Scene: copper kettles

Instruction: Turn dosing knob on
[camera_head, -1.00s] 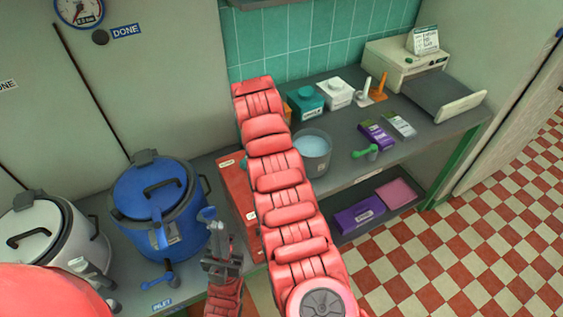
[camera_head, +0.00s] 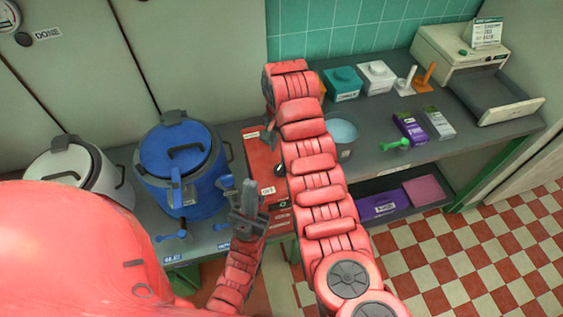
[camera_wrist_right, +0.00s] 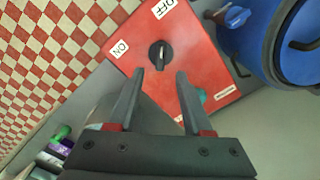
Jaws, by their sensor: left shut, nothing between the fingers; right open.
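The red dosing box (camera_head: 258,150) stands right of the blue kettle. Its black knob (camera_head: 280,168) shows beside my right arm, with the OFF label below it. In the right wrist view the knob (camera_wrist_right: 157,55) lies just beyond the tips of my right gripper (camera_wrist_right: 162,74), which is open and empty. The knob's grip is roughly upright in that picture, with the ON label (camera_wrist_right: 120,48) to its left and the OFF label (camera_wrist_right: 164,8) above. My left gripper (camera_head: 249,184) is shut and empty, in front of the box.
The blue kettle (camera_head: 180,160) and white kettle (camera_head: 97,175) stand left of the box. My right arm covers part of the box.

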